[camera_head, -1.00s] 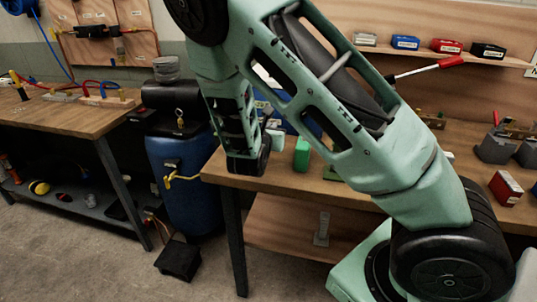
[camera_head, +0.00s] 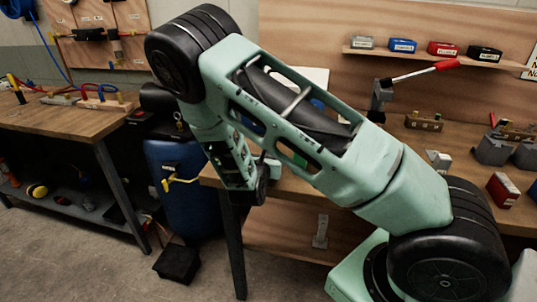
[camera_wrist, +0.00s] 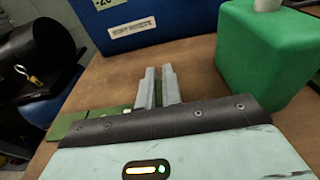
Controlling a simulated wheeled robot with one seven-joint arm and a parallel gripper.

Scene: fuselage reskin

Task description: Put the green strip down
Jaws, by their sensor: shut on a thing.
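My gripper (camera_wrist: 159,88) shows in the wrist view with its two grey fingers close together over the wooden bench, pointing toward a blue box. It is shut on the green strip (camera_wrist: 68,124), a flat dark green piece that shows to the left of the fingers. The dark edge of my gripper body hides part of the strip, and the exact grip point does not show. I cannot tell whether the strip touches the bench top.
A green container (camera_wrist: 262,55) with a pale top stands close on the right in the wrist view. A blue labelled box (camera_wrist: 150,18) stands ahead. The wooden bench (camera_wrist: 200,75) has some bare room between them. A black cylinder (camera_wrist: 38,48) lies at the left.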

